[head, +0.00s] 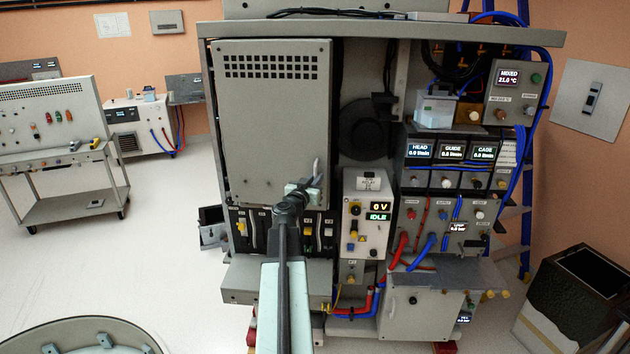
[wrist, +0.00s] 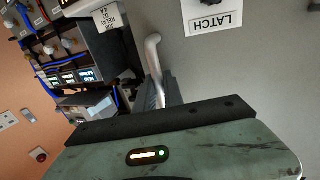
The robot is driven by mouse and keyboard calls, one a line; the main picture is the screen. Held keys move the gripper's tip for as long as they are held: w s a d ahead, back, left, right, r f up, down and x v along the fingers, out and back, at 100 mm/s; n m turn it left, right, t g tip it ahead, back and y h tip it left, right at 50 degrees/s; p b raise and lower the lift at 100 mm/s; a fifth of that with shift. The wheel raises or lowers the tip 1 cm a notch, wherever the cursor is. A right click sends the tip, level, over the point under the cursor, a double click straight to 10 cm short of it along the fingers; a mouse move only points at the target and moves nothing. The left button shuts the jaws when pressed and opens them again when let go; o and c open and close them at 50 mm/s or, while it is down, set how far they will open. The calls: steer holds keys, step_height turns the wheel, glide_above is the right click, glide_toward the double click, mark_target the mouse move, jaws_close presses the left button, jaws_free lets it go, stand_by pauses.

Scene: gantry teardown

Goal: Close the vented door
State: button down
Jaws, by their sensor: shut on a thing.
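The vented door (head: 272,130) is a grey panel with rows of dark slots near its top, at the left of the cabinet. A dark strip shows along its right edge, and I cannot tell whether it sits flush. Its pale bar handle (head: 317,168) is at the lower right of the panel. My gripper (head: 308,186) is at the handle and shut on it. In the wrist view the handle (wrist: 153,52) runs down to the dark fingers, whose tips are partly hidden by the gripper body. A LATCH label (wrist: 213,24) is on the door face beside it.
A power box (head: 365,215) reading 0 V and IDLE stands right of the door. Switches (head: 255,230) lie below the door. Red and blue hoses (head: 420,255) hang at the right. Open floor (head: 180,260) lies to the left.

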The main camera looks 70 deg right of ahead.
stand_by(0.9)
steer(key=d, duration=0.3)
steer(key=shift+w+d, duration=0.15)
steer(key=shift+d, duration=0.25)
steer(key=c, duration=1.5)
jaws_free()
steer(key=shift+o, duration=0.2)
steer(key=shift+a, duration=0.1)
steer(key=a, duration=0.7)
steer(key=shift+a, duration=0.35)
steer(key=shift+w, duration=0.1)
